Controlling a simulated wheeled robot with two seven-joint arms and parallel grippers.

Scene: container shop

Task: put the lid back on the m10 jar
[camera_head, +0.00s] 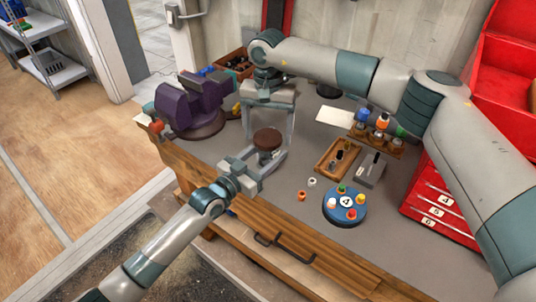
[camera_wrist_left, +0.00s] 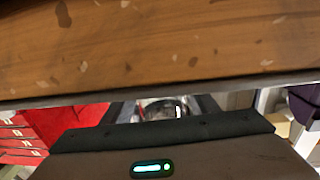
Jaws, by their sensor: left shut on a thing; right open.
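A round brown lid (camera_head: 268,139) shows between the two fingers of my right gripper (camera_head: 268,128), which points down from above and is open. Beneath the lid, a small part of the clear jar (camera_head: 266,156) shows. I cannot tell whether the lid is seated on it or just above it. My left gripper (camera_head: 258,169) comes in low from the front and is shut on the jar. In the left wrist view the glass jar (camera_wrist_left: 165,108) shows between dark fingers, mostly hidden. No m10 label is readable.
A purple vise (camera_head: 190,105) stands left on the bench. To the right are a wooden tray (camera_head: 323,167), a grey block (camera_head: 362,182), a blue round stand (camera_head: 338,215) with small bottles, a bottle rack (camera_head: 394,149) and red drawers (camera_head: 425,207). Small loose caps (camera_head: 301,195) lie near the front.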

